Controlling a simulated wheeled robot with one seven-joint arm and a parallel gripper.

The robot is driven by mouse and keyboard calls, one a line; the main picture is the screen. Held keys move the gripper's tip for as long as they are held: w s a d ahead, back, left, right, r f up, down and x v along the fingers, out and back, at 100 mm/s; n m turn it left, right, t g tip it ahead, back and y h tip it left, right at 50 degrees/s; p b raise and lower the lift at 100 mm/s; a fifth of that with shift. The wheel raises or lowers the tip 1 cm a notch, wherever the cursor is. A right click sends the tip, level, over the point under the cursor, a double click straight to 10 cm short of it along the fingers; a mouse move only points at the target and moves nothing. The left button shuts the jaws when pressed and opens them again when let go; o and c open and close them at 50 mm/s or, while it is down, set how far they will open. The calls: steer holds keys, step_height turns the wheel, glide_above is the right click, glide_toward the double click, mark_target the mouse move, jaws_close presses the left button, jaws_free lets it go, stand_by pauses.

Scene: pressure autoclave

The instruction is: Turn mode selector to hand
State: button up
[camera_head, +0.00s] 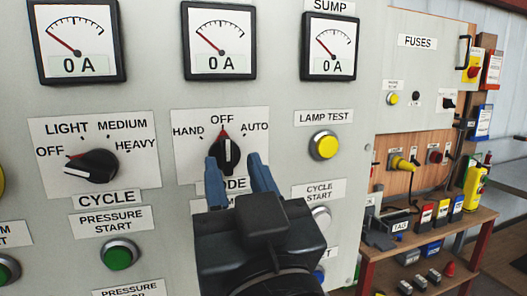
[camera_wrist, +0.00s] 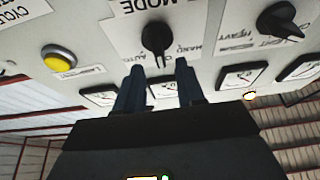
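The mode selector (camera_head: 228,154) is a black rotary knob on a white plate marked HAND, OFF and AUTO. Its red-tipped pointer is straight up at OFF, with HAND to the upper left. My gripper (camera_head: 236,166) is open and empty in front of the panel. Its two blue fingers reach toward the knob, one at the knob's lower left and the other to its right. In the wrist view, upside down, the knob (camera_wrist: 156,38) lies just beyond the fingertips of my gripper (camera_wrist: 160,66), roughly in line with the gap. I see no grip on it.
The cycle selector (camera_head: 92,166) is to the left, with a green pressure start button (camera_head: 119,255) below. A yellow lamp test button (camera_head: 324,145) is close on the right. Gauges (camera_head: 219,40) line the top. A shelf (camera_head: 440,235) with tags and locks stands farther right.

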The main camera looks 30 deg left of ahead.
mark_target(226, 157)
steer(key=shift+x, duration=1.5)
steer(key=shift+c, duration=0.2)
jaws_close()
